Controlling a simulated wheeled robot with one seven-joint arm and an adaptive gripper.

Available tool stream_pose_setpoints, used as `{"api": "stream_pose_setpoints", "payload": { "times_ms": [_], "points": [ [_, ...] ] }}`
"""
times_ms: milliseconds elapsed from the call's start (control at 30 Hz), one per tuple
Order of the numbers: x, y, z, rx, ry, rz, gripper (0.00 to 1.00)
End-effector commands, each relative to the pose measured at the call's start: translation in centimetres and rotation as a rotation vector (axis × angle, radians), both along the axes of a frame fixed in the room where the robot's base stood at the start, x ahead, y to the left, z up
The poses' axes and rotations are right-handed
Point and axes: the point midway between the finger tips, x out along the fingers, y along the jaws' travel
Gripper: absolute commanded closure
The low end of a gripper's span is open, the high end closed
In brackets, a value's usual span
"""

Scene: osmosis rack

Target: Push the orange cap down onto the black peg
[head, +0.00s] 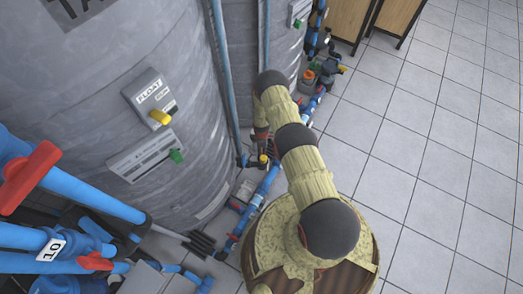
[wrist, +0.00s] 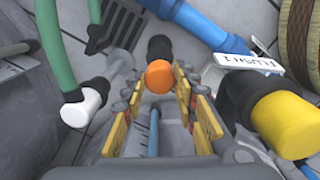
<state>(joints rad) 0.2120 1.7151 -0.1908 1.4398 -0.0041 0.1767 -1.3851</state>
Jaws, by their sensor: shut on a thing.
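The orange cap (wrist: 159,77) is small and round and sits between the fingertips of my gripper (wrist: 160,88) in the wrist view. The gripper is shut on the cap. A black peg (wrist: 159,47) shows just beyond the cap, in line with it. From this angle I cannot tell whether cap and peg touch or how far the cap is over the peg. In the head view my arm hides most of the gripper area, and I cannot make out the cap or peg there.
In the wrist view a yellow-capped black fitting (wrist: 290,123) and a white tag (wrist: 249,64) stand close right. A white-ended fitting (wrist: 82,107) and green hose (wrist: 55,45) are left. Large grey tanks (head: 130,60) stand left; open tiled floor (head: 440,150) lies right.

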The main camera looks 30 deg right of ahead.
Motion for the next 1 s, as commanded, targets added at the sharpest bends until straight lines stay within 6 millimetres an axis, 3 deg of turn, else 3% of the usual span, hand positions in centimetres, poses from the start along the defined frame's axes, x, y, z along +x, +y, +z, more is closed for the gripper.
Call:
{"api": "stream_pose_setpoints", "payload": {
  "times_ms": [433, 1000],
  "points": [
    [-0.1, 0.0, -0.8, 0.000, 0.000, 0.001, 0.85],
    [0.0, 0.0, -5.3, 0.000, -0.003, 0.001, 0.85]
  ]
}}
